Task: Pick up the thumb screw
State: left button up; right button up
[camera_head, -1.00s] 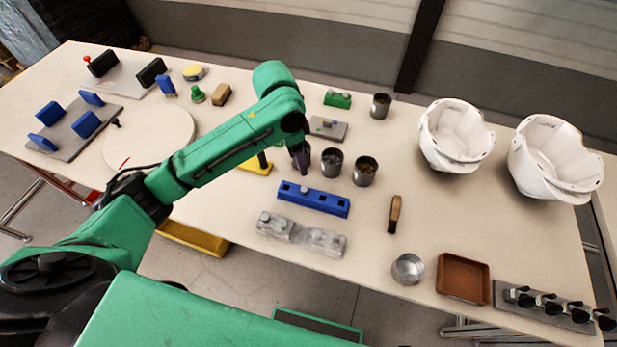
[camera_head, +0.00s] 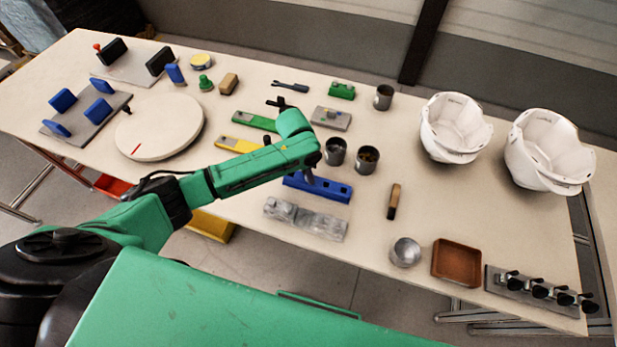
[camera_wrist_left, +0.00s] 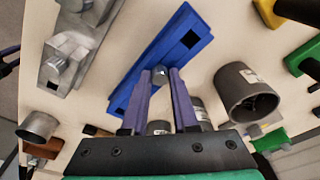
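The thumb screw is most likely the small silver round-headed piece (camera_wrist_left: 159,75) standing in the blue block with square holes (camera_wrist_left: 188,40). In the head view the blue block (camera_head: 335,191) lies mid-table, and my left arm hides the piece. My left gripper (camera_head: 308,175) is over the left part of the block. In the left wrist view its two purple fingers (camera_wrist_left: 160,82) are apart, with the silver head between their tips as seen from the camera. Contact cannot be told. My right gripper is out of view.
Two dark cups (camera_head: 335,152) (camera_head: 367,160) stand just behind the block. A grey metal fixture (camera_head: 306,219) lies in front of it. A wooden-handled tool (camera_head: 393,201), a metal bowl (camera_head: 405,252) and a brown tray (camera_head: 457,263) are to the right. White helmet shells (camera_head: 455,128) stand at the far right.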

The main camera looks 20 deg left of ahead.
pick_arm(q)
grip_shut()
jog(key=shift+r, duration=0.1)
jog(key=shift+r, duration=0.15)
notch_tip(320, 180, up, 20)
jog(key=b, duration=0.2)
notch_tip(320, 180, up, 3)
jog(key=p, duration=0.5)
